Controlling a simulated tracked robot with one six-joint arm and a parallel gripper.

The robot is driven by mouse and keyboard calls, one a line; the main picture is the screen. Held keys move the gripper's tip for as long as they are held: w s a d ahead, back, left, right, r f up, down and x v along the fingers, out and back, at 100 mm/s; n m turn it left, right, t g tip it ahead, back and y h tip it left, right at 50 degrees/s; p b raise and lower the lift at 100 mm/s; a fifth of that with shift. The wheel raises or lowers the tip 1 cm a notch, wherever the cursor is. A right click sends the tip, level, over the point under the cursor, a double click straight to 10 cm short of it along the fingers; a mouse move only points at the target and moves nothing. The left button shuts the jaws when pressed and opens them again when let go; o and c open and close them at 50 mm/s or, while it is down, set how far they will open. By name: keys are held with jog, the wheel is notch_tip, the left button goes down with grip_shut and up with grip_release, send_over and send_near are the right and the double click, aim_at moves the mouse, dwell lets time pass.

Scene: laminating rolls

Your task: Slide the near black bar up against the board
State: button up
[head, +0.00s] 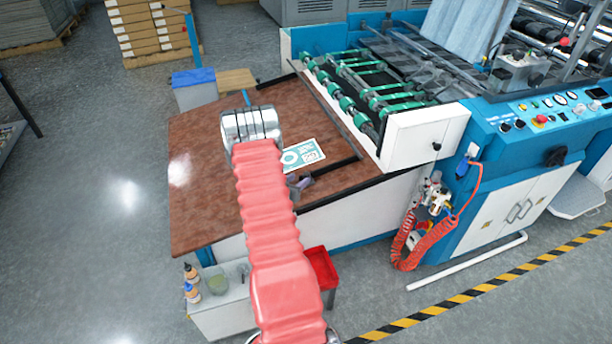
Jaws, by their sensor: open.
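The near black bar (334,171) lies on the brown table (205,205), slanting up to the right, close to the table's near right edge. The board (304,154), a flat white and teal printed sheet, lies just beyond it, with a strip of bare table between them. My gripper (300,184) shows as a small grey shape beside my red-sleeved arm, at the left end of the near bar. It is open; whether it touches the bar I cannot tell. My arm hides the board's left side and part of the table.
Another black bar (277,81) lies at the table's far edge. A long thin rail (335,112) runs along the table before the machine's green rollers (350,104). A white side panel (425,136) stands right of the near bar. The table's left part is clear.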

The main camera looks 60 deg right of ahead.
aim_at(305, 175)
jog(key=x, duration=0.7)
jog(key=shift+d+f, duration=0.2)
jog(key=shift+d, duration=0.15)
grip_shut()
jog(key=shift+a+f, duration=0.1)
